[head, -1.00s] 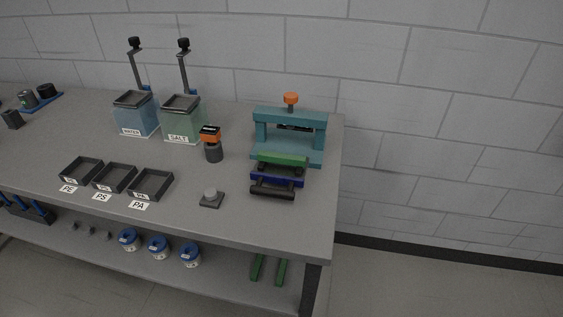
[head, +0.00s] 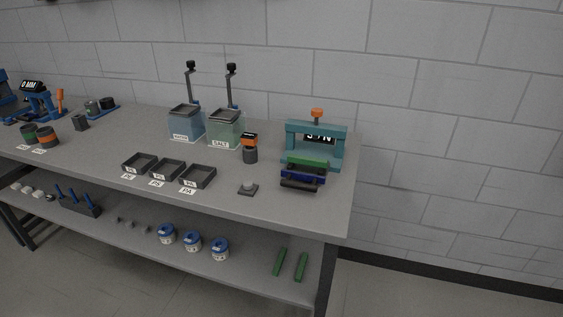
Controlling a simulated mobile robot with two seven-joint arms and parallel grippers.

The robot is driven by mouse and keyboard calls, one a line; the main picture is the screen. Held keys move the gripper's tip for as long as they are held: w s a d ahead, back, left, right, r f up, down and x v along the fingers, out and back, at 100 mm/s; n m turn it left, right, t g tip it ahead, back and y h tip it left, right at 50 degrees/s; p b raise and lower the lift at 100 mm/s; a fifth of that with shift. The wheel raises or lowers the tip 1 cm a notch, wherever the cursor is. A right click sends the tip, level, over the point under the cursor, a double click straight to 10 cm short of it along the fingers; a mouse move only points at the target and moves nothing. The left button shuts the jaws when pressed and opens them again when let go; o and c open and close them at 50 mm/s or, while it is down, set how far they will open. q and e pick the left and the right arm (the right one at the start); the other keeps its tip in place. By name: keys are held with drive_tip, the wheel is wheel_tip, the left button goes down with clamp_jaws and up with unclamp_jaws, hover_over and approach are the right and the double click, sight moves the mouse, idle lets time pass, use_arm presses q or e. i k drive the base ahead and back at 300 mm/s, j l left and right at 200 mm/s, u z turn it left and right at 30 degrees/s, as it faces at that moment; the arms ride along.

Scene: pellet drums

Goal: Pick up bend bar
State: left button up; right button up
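No part is labelled as the bend bar, and I cannot tell which of the bars it is. A green bar (head: 307,163) lies across the front of a teal press (head: 341,157) at the right end of the bench. Below it in front are a dark blue piece (head: 304,173) and a dark bar-like handle (head: 299,185). Two more green bars, a left one (head: 280,262) and a right one (head: 301,267), lie apart and nearly parallel at the right end of the lower shelf. Neither of my grippers is in view.
On the bench (head: 110,185) stand a WATER tank (head: 185,124), a SALT tank (head: 225,130), an orange-topped dark device (head: 250,150), black trays (head: 168,169) and a small grey button-like block (head: 248,189). Blue-lidded drums (head: 192,241) stand on the lower shelf (head: 245,270). Floor right of the bench is clear.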

sight(307, 160)
drive_tip(key=l+u, duration=0.15)
drive_tip(key=u, duration=1.15)
drive_tip(key=l, duration=0.95)
